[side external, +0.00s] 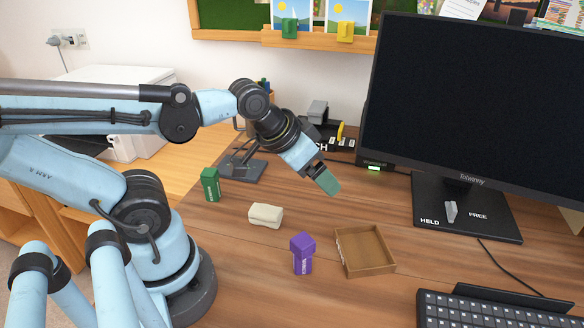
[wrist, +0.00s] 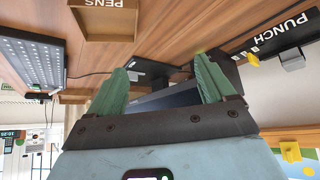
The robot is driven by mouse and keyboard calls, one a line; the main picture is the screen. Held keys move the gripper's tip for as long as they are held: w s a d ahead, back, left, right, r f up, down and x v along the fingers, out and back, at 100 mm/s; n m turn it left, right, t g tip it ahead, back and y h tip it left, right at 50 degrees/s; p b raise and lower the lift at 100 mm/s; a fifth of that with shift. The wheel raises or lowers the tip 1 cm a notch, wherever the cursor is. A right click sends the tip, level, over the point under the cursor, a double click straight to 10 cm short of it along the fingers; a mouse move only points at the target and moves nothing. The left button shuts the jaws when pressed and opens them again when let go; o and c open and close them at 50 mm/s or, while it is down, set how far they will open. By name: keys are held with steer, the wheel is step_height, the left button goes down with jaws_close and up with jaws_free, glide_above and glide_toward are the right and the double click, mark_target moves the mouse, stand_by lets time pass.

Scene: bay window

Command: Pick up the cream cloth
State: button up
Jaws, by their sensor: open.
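The cream cloth (side external: 265,215) lies as a small folded bundle on the wooden desk, between a green block and a purple block. It does not show in the wrist view. My gripper (side external: 328,184), with green fingers, is in the air above the desk, up and to the right of the cloth in the side view, and apart from it. In the wrist view my gripper (wrist: 162,66) has its two fingers spread with nothing between them.
The green block (side external: 210,184) and the purple block (side external: 302,253) stand near the cloth. A wooden tray (side external: 342,254), marked PENS in the wrist view (wrist: 75,22), is to the right. A monitor (side external: 470,100), its base (side external: 440,222) and a keyboard (side external: 500,311) fill the right side.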

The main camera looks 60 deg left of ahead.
steer(key=n, duration=0.1)
steer(key=n+g, duration=0.7)
steer(key=n, duration=1.9)
glide_above(258, 208)
steer(key=shift+s+a+f, duration=0.1)
steer(key=shift+f, duration=2.05)
steer(key=shift+s+a+f, duration=0.1)
steer(key=shift+f, duration=2)
steer(key=shift+w+d+f, duration=0.1)
steer(key=shift+f, duration=0.55)
steer(key=shift+w+d+f, duration=0.1)
steer(key=shift+f, duration=1.85)
steer(key=c, duration=1.1)
